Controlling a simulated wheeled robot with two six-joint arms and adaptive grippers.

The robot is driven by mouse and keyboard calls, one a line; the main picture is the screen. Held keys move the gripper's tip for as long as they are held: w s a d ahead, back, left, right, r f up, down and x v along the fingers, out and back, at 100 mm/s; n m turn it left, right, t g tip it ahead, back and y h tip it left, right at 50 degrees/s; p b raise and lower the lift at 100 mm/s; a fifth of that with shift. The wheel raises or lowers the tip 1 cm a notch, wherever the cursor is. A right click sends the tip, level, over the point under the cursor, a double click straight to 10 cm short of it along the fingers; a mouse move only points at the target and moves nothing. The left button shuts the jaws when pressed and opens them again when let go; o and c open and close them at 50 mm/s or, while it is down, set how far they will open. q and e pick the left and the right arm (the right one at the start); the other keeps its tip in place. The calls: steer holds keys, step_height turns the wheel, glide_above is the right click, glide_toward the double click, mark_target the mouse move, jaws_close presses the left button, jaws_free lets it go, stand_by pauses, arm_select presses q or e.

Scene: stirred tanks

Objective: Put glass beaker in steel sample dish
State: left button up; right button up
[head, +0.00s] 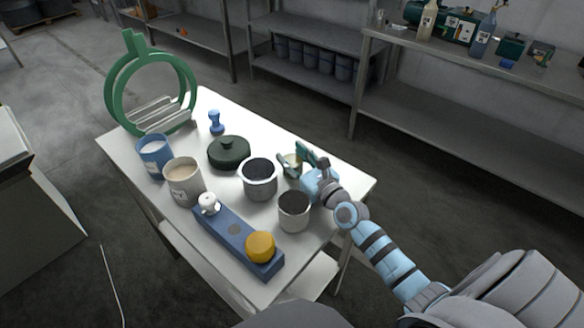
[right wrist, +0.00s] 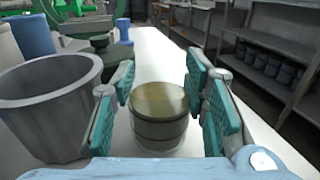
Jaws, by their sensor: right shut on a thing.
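The glass beaker (right wrist: 158,128), a short clear cylinder with yellowish contents, stands upright between the green pads of my right gripper (right wrist: 162,108). In the head view my right gripper (head: 298,162) is shut on the beaker (head: 291,159) at the table's right side, hiding part of it. An open grey vessel (head: 260,186), seemingly the steel sample dish, stands just left of the gripper; it also shows large in the right wrist view (right wrist: 50,125). A similar pale, dark-mouthed cup (head: 294,214) stands nearer the front. My left gripper is out of view.
The white table (head: 216,110) also holds a dark green lidded pot (head: 229,153), a blue cup (head: 154,158), a beige-filled cup (head: 184,184), a blue stand with a yellow knob (head: 260,246), and a green ring rack (head: 112,92). Free room lies behind the beaker.

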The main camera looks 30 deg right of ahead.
steer(key=shift+r, duration=0.1)
steer(key=o, duration=0.9)
steer(key=shift+f, duration=0.2)
steer(key=shift+o, duration=0.9)
steer(key=shift+r, duration=0.1)
